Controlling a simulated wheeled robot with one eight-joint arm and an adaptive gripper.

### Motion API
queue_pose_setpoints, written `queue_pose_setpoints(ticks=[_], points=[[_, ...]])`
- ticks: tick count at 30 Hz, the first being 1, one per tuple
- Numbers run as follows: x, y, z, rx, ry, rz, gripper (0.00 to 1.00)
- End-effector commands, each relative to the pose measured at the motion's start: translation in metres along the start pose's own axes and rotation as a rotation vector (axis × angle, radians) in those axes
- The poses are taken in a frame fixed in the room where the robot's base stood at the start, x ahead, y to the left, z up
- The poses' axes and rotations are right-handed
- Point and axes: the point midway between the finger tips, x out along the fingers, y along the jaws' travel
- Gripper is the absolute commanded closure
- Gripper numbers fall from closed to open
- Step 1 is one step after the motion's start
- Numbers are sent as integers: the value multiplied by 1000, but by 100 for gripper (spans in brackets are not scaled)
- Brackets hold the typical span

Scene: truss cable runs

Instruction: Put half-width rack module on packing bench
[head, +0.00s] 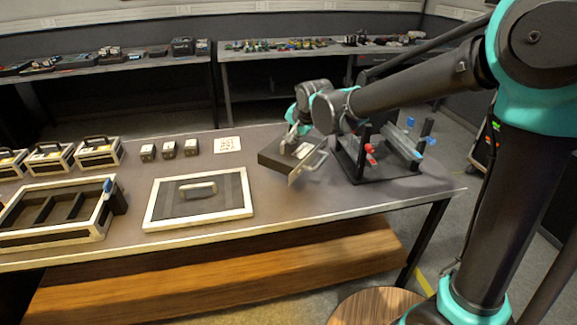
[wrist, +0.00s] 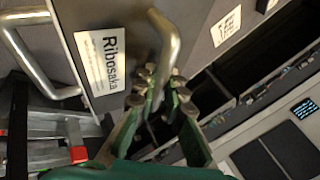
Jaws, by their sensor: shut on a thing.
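The half-width rack module (head: 275,160) is a dark flat box with a light front plate and a handle, at the right part of the grey bench (head: 240,247). My gripper (head: 299,138) is over the module. In the wrist view my gripper's green fingers (wrist: 165,90) are shut on the curved handle. I cannot tell if the module's underside touches the bench.
A black stand with red and blue clamps (head: 372,160) is close on the right. A framed lid (head: 160,222), a divided tray (head: 50,238), small dark blocks (head: 169,150) and a printed code sheet (head: 227,144) lie left. Bare bench lies between lid and module.

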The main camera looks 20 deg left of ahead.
Motion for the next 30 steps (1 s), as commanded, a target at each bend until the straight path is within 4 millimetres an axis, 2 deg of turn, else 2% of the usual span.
queue_pose_setpoints(ticks=[6,10,17,24,30], points=[[39,24,14,0,0,-1,100],[55,35,20,0,0,-1,100],[67,43,24,0,0,-1,100],[90,58,32,0,0,-1,100],[95,62,34,0,0,-1,100]])
